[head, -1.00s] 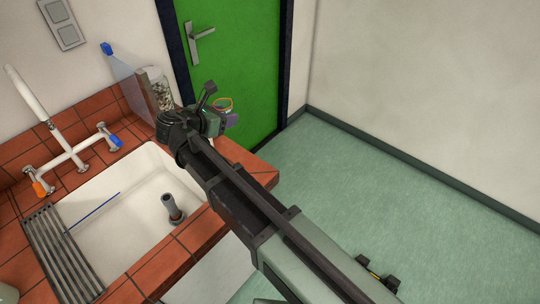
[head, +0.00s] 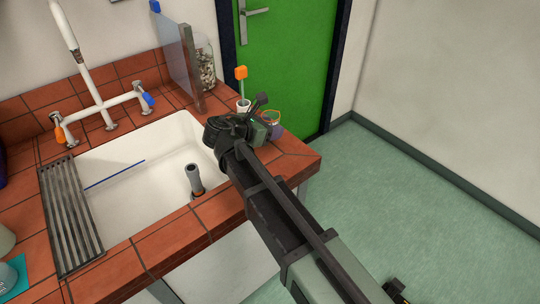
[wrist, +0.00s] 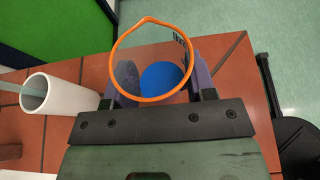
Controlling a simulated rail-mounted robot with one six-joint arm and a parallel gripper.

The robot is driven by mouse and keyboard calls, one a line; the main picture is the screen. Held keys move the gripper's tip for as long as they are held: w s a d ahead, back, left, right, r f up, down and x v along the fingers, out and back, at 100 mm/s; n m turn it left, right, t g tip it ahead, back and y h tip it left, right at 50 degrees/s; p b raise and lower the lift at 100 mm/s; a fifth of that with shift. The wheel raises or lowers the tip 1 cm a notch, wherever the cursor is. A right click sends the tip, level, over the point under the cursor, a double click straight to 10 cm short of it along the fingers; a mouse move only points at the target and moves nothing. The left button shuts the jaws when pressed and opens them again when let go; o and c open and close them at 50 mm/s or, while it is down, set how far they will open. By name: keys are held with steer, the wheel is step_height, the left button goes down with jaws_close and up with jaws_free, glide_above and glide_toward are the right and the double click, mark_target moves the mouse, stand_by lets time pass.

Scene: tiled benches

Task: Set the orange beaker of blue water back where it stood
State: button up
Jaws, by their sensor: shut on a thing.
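The beaker has an orange rim and blue water. In the head view the beaker (head: 271,116) shows small past the end of my arm, over the right end of the tiled bench. In the wrist view I look into the beaker (wrist: 152,97) from above, with blue water at its bottom. My gripper (wrist: 164,84) is shut on it, one finger on each side. In the head view my gripper (head: 272,128) partly hides the beaker. I cannot tell whether its base touches the tiles.
A white cup (head: 243,106) holding an orange-topped stick (head: 240,74) stands left of the beaker; the cup shows in the wrist view (wrist: 47,93). A jar (head: 207,70) and clear panel (head: 178,55) stand behind. The sink (head: 130,190) is left; the bench edge is close right.

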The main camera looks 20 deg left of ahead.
mark_target(270, 146)
steer(key=shift+f, duration=0.1)
step_height(270, 146, down, 4)
steer(key=b, duration=0.3)
steer(key=shift+b, duration=0.4)
steer(key=shift+r, duration=0.2)
steer(key=shift+f, duration=0.2)
steer(key=o, duration=1.1)
steer(key=p+v, duration=0.4)
steer(key=v, duration=0.6)
steer(key=shift+w+r, duration=0.1)
steer(key=shift+s+a, duration=0.3)
steer(key=shift+s, duration=0.15)
